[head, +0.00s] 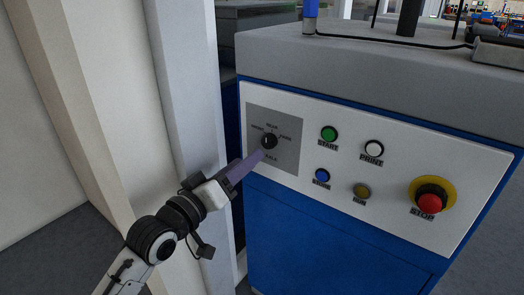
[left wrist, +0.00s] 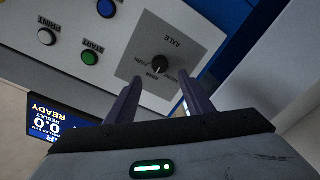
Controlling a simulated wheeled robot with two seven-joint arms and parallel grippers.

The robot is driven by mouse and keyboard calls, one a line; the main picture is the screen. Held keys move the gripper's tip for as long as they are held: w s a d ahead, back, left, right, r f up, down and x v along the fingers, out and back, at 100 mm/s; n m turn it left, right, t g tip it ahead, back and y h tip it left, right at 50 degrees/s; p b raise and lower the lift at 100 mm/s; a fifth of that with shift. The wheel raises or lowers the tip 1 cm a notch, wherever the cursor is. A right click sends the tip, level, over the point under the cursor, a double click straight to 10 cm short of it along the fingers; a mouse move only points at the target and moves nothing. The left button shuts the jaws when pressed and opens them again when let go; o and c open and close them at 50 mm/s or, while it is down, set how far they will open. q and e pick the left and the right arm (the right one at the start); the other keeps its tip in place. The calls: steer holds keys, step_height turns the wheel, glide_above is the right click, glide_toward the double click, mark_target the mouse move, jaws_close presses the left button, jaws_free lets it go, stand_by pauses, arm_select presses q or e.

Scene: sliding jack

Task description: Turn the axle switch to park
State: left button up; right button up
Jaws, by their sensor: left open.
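The axle switch (head: 269,141) is a black round knob on a grey square plate (head: 287,159) at the left of the white control panel. Its pointer stands about upright in the head view. It also shows in the left wrist view (left wrist: 158,70), beyond my fingertips. My left gripper (head: 262,157) comes in from the lower left, with its purple fingers just below the knob in the head view. In the left wrist view the two fingers (left wrist: 162,82) are apart with nothing between them. The exact gap to the knob is hard to tell. My right gripper is not in view.
Right of the plate are a green start button (head: 329,133), a white print button (head: 374,148), a blue button (head: 322,175), a yellow button (head: 361,190) and a red stop button (head: 431,199). A pale upright post (head: 185,80) stands close left of the cabinet.

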mark_target(267, 143)
arm_select(q)
steer(key=x, duration=0.8)
steer(key=shift+w+r+b, duration=0.1)
steer(key=shift+w+b, duration=0.05)
steer(key=shift+b, duration=0.15)
steer(key=c, duration=1)
